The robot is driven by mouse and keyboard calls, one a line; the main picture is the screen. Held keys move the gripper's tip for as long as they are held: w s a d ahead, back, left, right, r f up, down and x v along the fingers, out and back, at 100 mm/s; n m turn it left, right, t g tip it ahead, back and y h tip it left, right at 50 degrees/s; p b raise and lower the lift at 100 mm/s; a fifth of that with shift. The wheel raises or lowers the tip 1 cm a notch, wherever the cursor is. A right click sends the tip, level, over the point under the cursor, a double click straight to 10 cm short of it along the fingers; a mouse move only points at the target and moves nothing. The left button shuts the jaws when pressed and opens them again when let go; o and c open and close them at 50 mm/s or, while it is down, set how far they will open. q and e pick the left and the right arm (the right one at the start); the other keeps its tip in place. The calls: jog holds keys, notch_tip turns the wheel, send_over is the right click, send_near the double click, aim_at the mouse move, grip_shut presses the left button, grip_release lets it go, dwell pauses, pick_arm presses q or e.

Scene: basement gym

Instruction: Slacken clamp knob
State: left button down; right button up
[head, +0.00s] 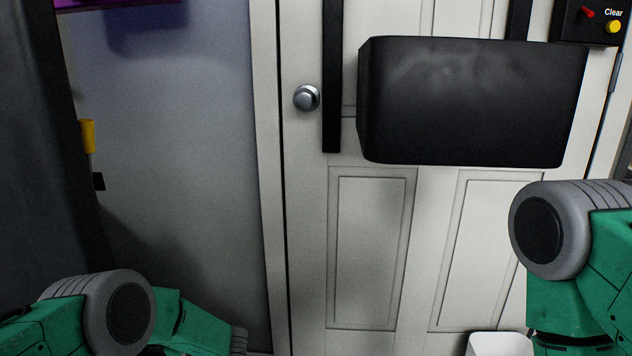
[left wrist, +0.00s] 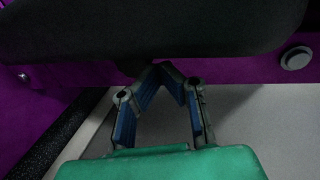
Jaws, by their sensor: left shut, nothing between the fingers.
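My left gripper (left wrist: 163,70) shows in the left wrist view with its two blue-padded fingers meeting at the tips, empty. The tips are just under a black padded shape (left wrist: 150,25), close to a purple frame bar (left wrist: 240,68); I cannot tell whether they touch. A round pale grey knob or cap (left wrist: 296,58) sits on the purple bar to the right of the fingers, apart from them. I cannot tell whether it is the clamp knob. In the head view only my arm links show at the lower left and right; the right gripper is out of view.
A white panelled door (head: 372,245) with a round metal knob (head: 306,98) stands ahead. A black box-like pad (head: 470,100) is in front of it. A panel marked Clear (head: 590,22) is top right. A yellow handle-like part (head: 88,136) is left. A white bin (head: 500,344) stands below.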

pick_arm(q)
jog(key=v, duration=0.3)
jog(key=shift+d+f, duration=0.25)
jog(key=shift+f, duration=0.1)
jog(key=s+d+f+m+t+h, duration=0.35)
jog(key=s+f+t+h, duration=0.4)
jog(key=s+h, duration=0.25)
jog(key=s+d+r+n+g+h, duration=0.1)
jog(key=s+n+g+h, duration=0.2)
jog(key=s, duration=1.1)
jog(key=s+d+r+n+g+h, duration=0.15)
jog(key=s+g, duration=0.35)
jog(key=s, duration=0.8)
notch_tip(320, 180, up, 17)
jog(key=p, duration=1.8)
jog(key=shift+w+r+m+h, duration=0.2)
jog(key=shift+r+m+h, duration=0.05)
jog(key=shift+m+h, duration=0.1)
